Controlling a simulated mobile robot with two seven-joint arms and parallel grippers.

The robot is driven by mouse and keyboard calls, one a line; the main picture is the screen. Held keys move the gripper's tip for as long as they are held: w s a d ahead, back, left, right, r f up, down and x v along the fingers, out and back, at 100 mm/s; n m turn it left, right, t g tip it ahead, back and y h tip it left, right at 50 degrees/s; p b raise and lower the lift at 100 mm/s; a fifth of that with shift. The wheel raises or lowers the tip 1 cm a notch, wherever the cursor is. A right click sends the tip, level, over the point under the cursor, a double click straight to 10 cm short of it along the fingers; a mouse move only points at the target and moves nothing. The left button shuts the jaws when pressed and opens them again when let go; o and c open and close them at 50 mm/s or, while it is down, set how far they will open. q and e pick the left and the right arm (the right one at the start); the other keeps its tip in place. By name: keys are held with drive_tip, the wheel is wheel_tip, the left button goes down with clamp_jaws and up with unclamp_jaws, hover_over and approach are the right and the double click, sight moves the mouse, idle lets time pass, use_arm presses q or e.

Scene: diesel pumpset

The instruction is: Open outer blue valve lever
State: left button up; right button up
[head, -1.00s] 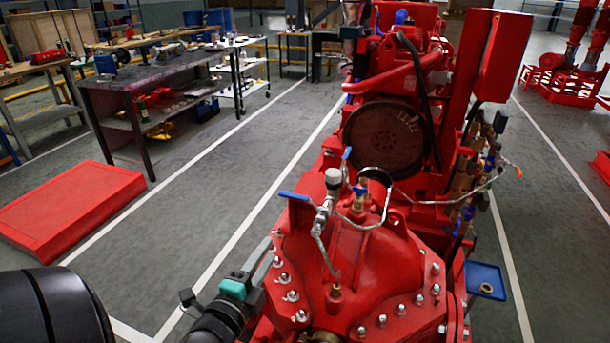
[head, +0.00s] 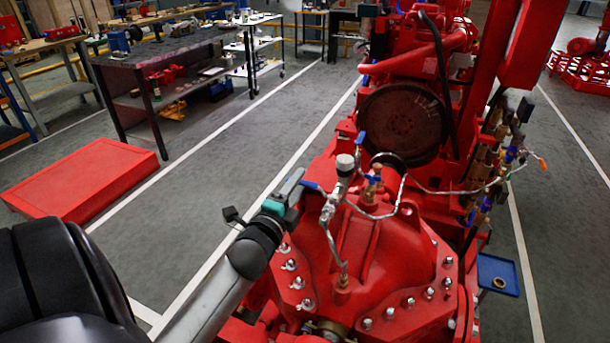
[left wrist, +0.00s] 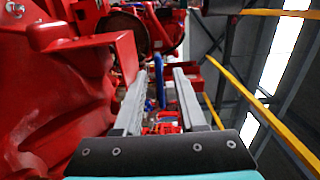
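The outer blue valve lever (head: 312,186) sticks out to the left from the silver valve and gauge fitting (head: 345,165) on top of the red pump housing (head: 390,255). My left gripper (head: 296,182) is at the lever's outer end, its fingers pointing up and away. In the left wrist view, the fingers of my left gripper (left wrist: 160,78) are apart, and a blue bar (left wrist: 158,72), seemingly the lever, shows in the gap between them. I cannot tell whether either finger touches it. My right gripper is not in view.
A brass valve with a blue handle (head: 373,180) and another upright blue lever (head: 361,138) stand close to the right. A thin metal tube (head: 440,190) runs right. Studs line the housing. Open floor (head: 225,165) and a red platform (head: 85,180) lie left.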

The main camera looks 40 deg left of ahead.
use_arm(q)
drive_tip(key=shift+x, duration=2.25)
drive_tip(key=shift+c, duration=0.2)
clamp_jaws()
